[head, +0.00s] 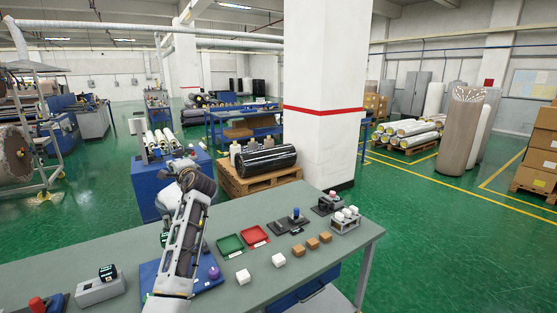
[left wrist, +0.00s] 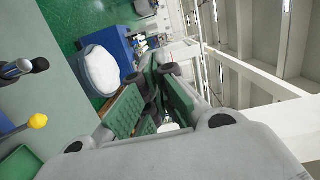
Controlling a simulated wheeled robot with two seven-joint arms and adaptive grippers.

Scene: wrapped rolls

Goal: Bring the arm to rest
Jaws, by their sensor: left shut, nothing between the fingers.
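My left arm (head: 184,243) comes up from the lower edge of the head view and rises above the workbench. Its far end is bent over and sits above the bench's back edge, in front of a blue cabinet. In the left wrist view my left gripper (left wrist: 160,82) shows two fingers with green pads. It is shut with nothing between the fingers, and it is clear of the bench and objects. My right gripper is not in view.
A wrapped black roll (head: 266,160) lies on a pallet behind. A white pillar (head: 325,90) stands beyond.

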